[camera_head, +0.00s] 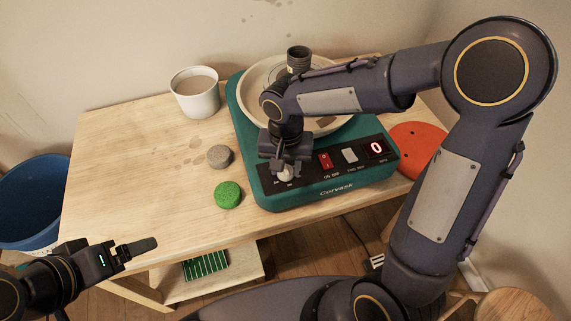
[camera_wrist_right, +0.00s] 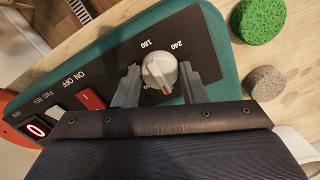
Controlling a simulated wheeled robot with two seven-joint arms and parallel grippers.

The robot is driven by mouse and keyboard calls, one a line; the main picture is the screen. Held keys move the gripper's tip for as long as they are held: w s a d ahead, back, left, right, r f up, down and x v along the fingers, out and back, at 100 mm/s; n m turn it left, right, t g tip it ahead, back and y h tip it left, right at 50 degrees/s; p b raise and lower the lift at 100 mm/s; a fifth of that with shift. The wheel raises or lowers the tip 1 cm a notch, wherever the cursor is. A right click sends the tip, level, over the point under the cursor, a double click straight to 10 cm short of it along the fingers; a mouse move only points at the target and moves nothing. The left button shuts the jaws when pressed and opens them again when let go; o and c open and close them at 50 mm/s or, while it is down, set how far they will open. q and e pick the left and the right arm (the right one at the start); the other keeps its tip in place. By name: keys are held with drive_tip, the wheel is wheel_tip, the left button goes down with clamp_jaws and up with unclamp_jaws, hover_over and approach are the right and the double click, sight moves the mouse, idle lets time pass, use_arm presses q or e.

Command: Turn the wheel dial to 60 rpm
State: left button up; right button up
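The wheel dial is a small white-grey knob (camera_head: 285,173) on the black panel of the green pottery wheel (camera_head: 330,193). In the right wrist view the dial (camera_wrist_right: 160,71) has a red mark on its lower edge; 180 and 240 show beside it. The red display (camera_head: 376,147) reads 0. My right gripper (camera_head: 284,160) is at the dial, one finger on each side in the wrist view (camera_wrist_right: 160,85); I cannot tell whether they touch it. My left gripper (camera_head: 115,253) is empty, its fingers apart, beyond the table's front left edge.
A red on/off switch (camera_head: 327,161) and a grey forward/reverse switch (camera_head: 350,155) sit beside the dial. A green sponge (camera_head: 228,195), a grey sponge (camera_head: 220,156) and a white cup (camera_head: 196,93) stand left of the wheel. The table's left side is clear.

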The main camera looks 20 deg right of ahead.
drive_tip(key=shift+c, duration=0.7)
